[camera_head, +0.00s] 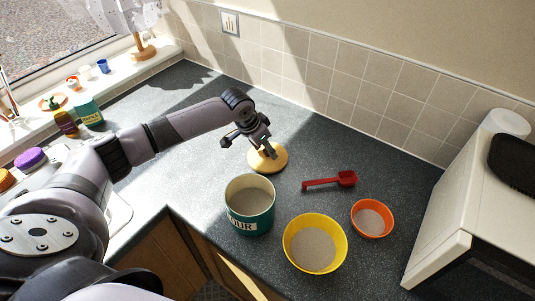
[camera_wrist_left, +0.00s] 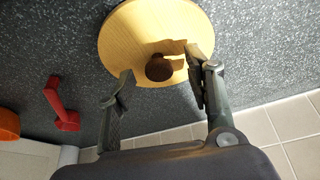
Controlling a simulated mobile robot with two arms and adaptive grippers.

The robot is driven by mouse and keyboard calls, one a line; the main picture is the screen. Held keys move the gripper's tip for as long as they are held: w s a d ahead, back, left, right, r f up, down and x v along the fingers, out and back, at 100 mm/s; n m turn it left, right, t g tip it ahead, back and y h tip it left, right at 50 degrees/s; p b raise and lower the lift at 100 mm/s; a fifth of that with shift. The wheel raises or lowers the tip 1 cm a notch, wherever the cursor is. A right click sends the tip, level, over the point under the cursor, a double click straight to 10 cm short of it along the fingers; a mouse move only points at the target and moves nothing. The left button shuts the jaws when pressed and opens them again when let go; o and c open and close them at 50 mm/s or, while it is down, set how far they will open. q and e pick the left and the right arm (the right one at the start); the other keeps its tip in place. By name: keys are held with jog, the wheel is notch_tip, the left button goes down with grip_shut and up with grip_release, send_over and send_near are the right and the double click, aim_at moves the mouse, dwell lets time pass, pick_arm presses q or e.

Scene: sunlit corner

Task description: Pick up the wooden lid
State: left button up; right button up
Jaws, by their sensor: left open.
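The wooden lid (camera_head: 277,165) is a round, light wood disc lying on the dark counter behind the teal flour canister (camera_head: 249,222). In the left wrist view the lid (camera_wrist_left: 130,40) shows its brown round knob (camera_wrist_left: 158,68) near the middle. My left gripper (camera_head: 262,150) is just above the lid, open and empty. In the left wrist view its two fingertips (camera_wrist_left: 157,78) are spread to either side of the knob. I cannot tell whether they touch the lid. My right gripper is not in view.
A red scoop (camera_head: 330,182), a yellow bowl (camera_head: 315,244) and an orange bowl (camera_head: 372,219) stand right of the canister. A white appliance (camera_head: 450,215) is at the far right. The tiled wall (camera_head: 330,75) runs behind. Open counter lies left of the lid.

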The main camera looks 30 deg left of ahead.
pick_arm(q)
jog(key=shift+w+f, duration=0.1)
jog(key=shift+f, duration=0.25)
jog(key=shift+d, duration=0.1)
jog(key=shift+c, duration=0.3)
grip_shut()
